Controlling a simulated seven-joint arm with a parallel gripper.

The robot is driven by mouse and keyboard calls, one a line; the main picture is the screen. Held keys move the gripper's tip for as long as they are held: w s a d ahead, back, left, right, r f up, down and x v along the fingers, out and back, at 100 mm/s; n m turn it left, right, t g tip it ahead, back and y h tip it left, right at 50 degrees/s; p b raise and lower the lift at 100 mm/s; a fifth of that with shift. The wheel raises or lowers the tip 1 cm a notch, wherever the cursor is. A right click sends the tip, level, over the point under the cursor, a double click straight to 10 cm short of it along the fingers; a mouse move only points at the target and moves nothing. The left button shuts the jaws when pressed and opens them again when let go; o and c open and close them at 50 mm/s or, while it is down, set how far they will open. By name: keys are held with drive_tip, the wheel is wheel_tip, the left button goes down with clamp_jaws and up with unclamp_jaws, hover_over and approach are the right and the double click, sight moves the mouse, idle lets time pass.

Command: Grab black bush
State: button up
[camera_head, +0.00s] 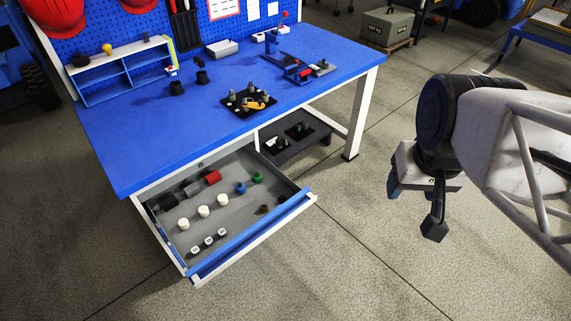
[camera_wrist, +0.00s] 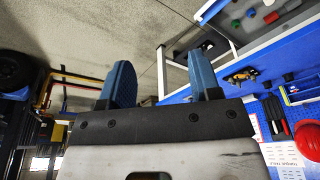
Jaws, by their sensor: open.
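A small black bush-like piece (camera_head: 283,198) stands in the open drawer (camera_head: 222,242), near its right side by the front panel. A brown piece (camera_head: 264,209) is just left of it, and a green piece (camera_head: 257,177) and a blue piece (camera_head: 241,187) stand farther back. My gripper (camera_head: 414,208) is open and empty, in the air to the right of the drawer and well apart from it. In the wrist view my gripper (camera_wrist: 162,82) shows its two blue fingers spread with nothing between them.
The drawer also holds white cylinders (camera_head: 203,211), a red block (camera_head: 213,177) and dark blocks. The blue tabletop (camera_head: 150,150) overhangs its back. Two black pieces (camera_head: 177,88) stand on the table near a black tray (camera_head: 236,108). A lower shelf (camera_head: 318,139) is right of the drawer. Floor between is clear.

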drive_tip(key=shift+c, duration=0.2)
idle(0.3)
drive_tip(key=w+a+f+n, duration=0.1)
drive_tip(key=w+a+f, duration=0.2)
drive_tip(key=w+f, duration=0.35)
drive_tip(key=w+a+f+n+g, duration=0.1)
drive_tip(key=w+a+f, duration=0.25)
drive_tip(key=w, duration=0.65)
drive_tip(key=w+a+f+n, duration=0.1)
drive_tip(key=w+a+f, duration=0.3)
drive_tip(key=w, duration=0.5)
drive_tip(key=w+a+f, duration=0.3)
drive_tip(key=a+f, duration=0.1)
drive_tip(key=f, duration=0.6)
drive_tip(key=w+a+f+n+g, duration=0.1)
drive_tip(key=w+a+f, duration=0.3)
drive_tip(key=f, duration=0.5)
drive_tip(key=w+a+f+n, duration=0.1)
drive_tip(key=w+a+f, duration=0.3)
drive_tip(key=f, duration=0.6)
drive_tip(key=shift+a+f+g, duration=0.15)
drive_tip(key=shift+a+f, duration=0.05)
drive_tip(key=shift+a, duration=0.25)
drive_tip(key=shift+a+f+g, duration=0.15)
drive_tip(key=shift+a, duration=0.3)
drive_tip(key=shift+a+f, duration=0.15)
drive_tip(key=shift+f, duration=0.15)
